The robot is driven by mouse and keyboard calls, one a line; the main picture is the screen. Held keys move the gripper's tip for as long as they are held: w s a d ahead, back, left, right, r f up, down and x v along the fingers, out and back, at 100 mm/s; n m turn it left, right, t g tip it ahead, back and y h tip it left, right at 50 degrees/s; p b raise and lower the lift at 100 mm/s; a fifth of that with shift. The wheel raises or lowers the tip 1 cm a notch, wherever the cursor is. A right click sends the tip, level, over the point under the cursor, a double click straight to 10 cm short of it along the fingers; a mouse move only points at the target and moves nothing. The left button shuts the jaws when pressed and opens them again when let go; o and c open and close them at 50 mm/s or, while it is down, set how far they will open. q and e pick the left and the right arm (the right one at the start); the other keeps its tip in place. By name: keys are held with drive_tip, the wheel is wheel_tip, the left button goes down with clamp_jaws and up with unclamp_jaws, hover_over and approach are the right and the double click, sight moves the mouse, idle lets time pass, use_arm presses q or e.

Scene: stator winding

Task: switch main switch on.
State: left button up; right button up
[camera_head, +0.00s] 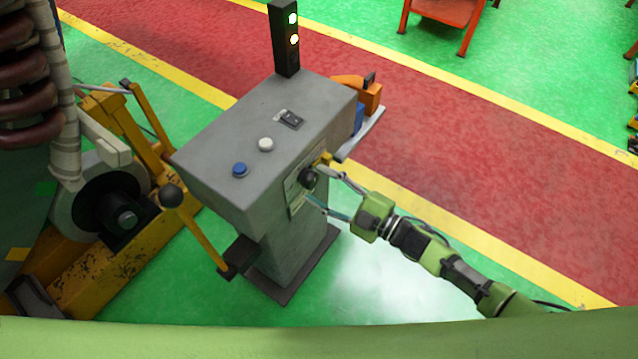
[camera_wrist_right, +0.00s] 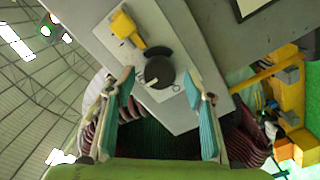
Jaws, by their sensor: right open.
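The main switch is a round black knob (camera_head: 308,179) on a light plate on the side of the grey console (camera_head: 215,165). The right wrist view shows the knob (camera_wrist_right: 160,72) close up, with a small white mark at its lower left and a dark area above it. A yellow part (camera_wrist_right: 127,28) sits on the same plate (camera_wrist_right: 185,75), beside the knob. My right gripper (camera_head: 322,186) is in front of the switch. Its two fingers (camera_wrist_right: 160,92) are open, one on each side of the knob, with visible gaps. My left gripper is not in view.
The console top carries a blue button (camera_head: 240,169), a white button (camera_head: 266,144) and a black rocker switch (camera_head: 292,119). A signal tower (camera_head: 285,45) stands behind with two lights lit. A lever with a black ball (camera_head: 171,196) and a yellow machine (camera_head: 75,265) are at the left.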

drive_tip(key=v, duration=1.1)
drive_tip(key=shift+d, duration=0.1)
